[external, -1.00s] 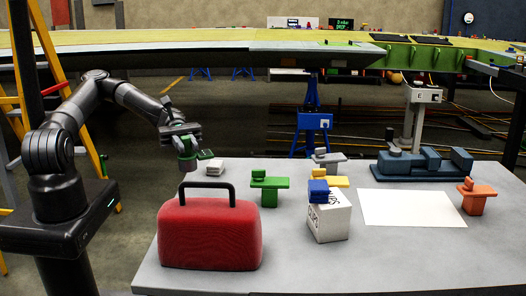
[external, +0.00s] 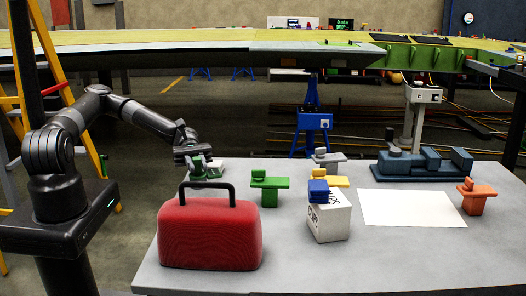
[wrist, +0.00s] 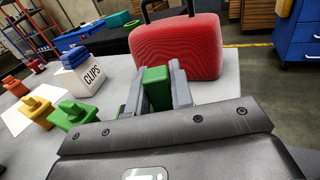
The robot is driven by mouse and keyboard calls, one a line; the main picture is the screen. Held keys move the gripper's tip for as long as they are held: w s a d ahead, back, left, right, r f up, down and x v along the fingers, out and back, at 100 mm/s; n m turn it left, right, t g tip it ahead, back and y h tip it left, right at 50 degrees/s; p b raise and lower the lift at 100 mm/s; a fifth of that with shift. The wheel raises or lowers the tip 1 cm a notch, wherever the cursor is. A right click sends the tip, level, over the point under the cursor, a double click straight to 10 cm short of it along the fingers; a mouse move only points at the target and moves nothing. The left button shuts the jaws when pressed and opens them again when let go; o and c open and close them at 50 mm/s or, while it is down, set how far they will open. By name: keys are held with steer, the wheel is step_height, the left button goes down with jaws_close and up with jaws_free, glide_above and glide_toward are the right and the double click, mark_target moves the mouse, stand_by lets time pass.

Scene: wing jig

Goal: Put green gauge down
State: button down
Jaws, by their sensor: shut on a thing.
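My gripper (external: 197,168) is low over the back left of the grey table, behind the red case. Its fingers (wrist: 157,90) are shut on a green gauge (wrist: 156,86), whose block shows upright between them in the wrist view. Most of the held gauge is hidden by the fingers and palm; I cannot tell whether it touches the table. A second green gauge (external: 269,188) stands on the table to the right of my gripper.
A red case (external: 210,235) stands close in front of my gripper. A white CLIPS box (external: 329,220) with blue blocks (external: 318,190), a yellow gauge (external: 332,180), a grey gauge (external: 328,160), an orange gauge (external: 476,198) and a white sheet (external: 410,208) lie further right.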

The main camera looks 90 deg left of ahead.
mark_target(205, 179)
steer(key=shift+w+a+f, duration=0.15)
steer(key=shift+a+f, duration=0.45)
steer(key=shift+f, duration=0.45)
steer(key=shift+w+a+f, duration=0.2)
steer(key=shift+a+f, duration=0.35)
steer(key=shift+f, duration=0.45)
steer(key=shift+w+a+f, duration=0.15)
steer(key=shift+a+f, duration=0.45)
steer(key=shift+f, duration=0.45)
steer(key=shift+f, duration=0.1)
steer(key=c, duration=1.3)
jaws_free()
steer(key=v, duration=1.2)
